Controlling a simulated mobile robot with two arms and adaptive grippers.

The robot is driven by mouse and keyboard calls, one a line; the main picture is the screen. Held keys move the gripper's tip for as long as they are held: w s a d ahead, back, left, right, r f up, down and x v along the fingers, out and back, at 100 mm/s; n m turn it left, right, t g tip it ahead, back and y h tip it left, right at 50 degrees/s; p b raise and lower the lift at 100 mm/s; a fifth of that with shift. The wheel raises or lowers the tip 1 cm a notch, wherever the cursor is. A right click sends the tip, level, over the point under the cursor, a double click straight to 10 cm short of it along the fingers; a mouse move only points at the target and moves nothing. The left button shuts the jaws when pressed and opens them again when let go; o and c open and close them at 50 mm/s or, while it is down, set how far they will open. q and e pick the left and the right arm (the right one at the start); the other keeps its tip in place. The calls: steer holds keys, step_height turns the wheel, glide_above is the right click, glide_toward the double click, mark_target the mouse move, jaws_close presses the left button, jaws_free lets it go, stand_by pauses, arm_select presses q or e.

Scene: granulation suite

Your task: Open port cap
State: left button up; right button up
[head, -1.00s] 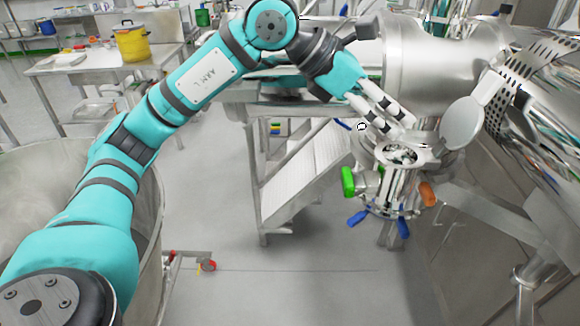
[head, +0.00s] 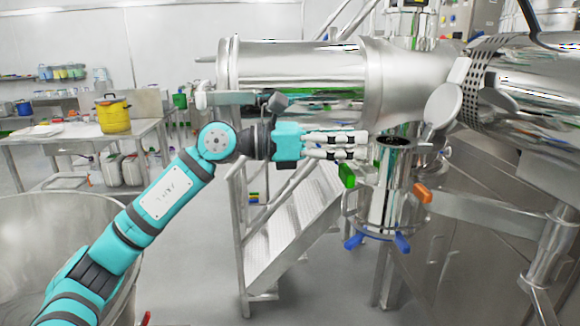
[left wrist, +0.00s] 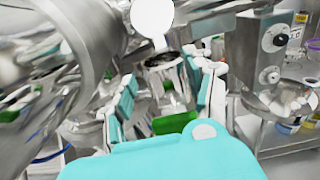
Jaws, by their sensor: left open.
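The port cap (head: 441,104) is a round metal disc. It stands tilted up at the right of the port (head: 393,145), whose dark round mouth is uncovered. In the left wrist view the cap (left wrist: 152,17) stands above the port mouth (left wrist: 163,60). My left gripper (head: 366,146) is open and points right, its fingertips just left of the port mouth. In the left wrist view its fingers stand apart on either side of the port, with nothing seen held between them. I cannot tell whether a fingertip touches the port. My right gripper is not in view.
Below the mouth are a green handle (head: 347,176), an orange handle (head: 422,193) and blue handles (head: 402,243). A large metal cylinder (head: 300,75) lies above my gripper. Metal steps (head: 295,232) stand below. A table with a yellow pot (head: 113,115) is at left.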

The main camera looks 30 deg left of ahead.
arm_select(q)
steer(key=b+v, duration=0.3)
steer(key=v, duration=0.6)
steer(key=shift+s, duration=0.15)
steer(key=shift+a, duration=0.1)
